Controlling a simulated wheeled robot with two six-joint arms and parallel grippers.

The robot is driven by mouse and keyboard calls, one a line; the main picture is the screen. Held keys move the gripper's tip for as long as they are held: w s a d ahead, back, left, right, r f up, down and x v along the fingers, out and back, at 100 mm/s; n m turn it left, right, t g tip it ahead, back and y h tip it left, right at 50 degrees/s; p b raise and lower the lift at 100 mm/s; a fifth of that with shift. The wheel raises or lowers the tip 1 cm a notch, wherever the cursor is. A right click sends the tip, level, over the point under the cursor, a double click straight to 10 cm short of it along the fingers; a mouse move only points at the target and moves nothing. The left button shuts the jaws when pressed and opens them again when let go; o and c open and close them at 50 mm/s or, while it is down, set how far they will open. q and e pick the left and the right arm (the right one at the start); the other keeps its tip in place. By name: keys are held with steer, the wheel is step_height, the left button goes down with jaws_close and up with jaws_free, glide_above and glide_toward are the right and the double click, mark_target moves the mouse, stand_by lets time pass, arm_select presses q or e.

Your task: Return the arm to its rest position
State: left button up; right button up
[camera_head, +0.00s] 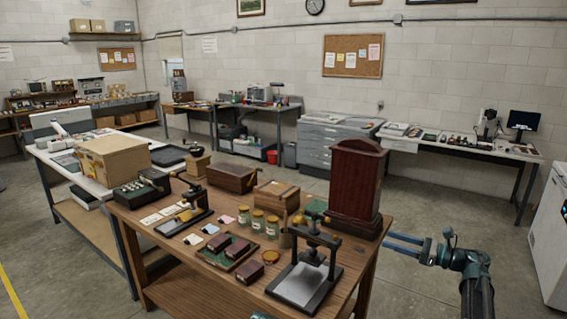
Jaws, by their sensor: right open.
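My right arm comes in at the lower right, and its gripper (387,240) points left with two blue fingers. The fingers are apart with nothing seen between them. The gripper is beside the right end of the wooden table (160,278), near the dark red-brown wooden case (354,185) that stands upright there. I cannot tell whether the fingertips are clear of the table edge. My left gripper is not in view.
A black press (306,280) stands at the table's front right. Lidded jars (257,220), wooden boxes (232,177) and small dark red boxes (238,248) crowd the tabletop. A white cabinet (549,240) stands at the far right. Open floor (430,208) lies behind my right arm.

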steer(key=w+a+r+m+t+h, duration=0.5)
steer(key=w+m+t+h, duration=0.4)
steer(key=m, duration=0.9)
steer(key=s+a+f+m+g+h, duration=0.4)
steer(key=s+f+m+h, duration=0.15)
steer(key=f+m, duration=0.4)
steer(key=s+a+f+m+g+h, duration=0.45)
steer(key=s+f+m, duration=0.3)
steer(key=m, duration=0.35)
steer(key=s+a+f+m+g+y, duration=0.1)
steer(key=s+a+f+g, duration=0.2)
steer(key=s, duration=0.5)
steer(key=s+a+f+m+g+y, duration=0.1)
steer(key=s+a+f+m+g, duration=0.1)
steer(key=s, duration=0.7)
steer(key=s+a+f+m+g, duration=0.2)
steer(key=s+a+f+g, duration=0.3)
steer(key=s+a, duration=0.3)
steer(key=shift+s+y, duration=0.4)
steer(key=shift+s, duration=0.15)
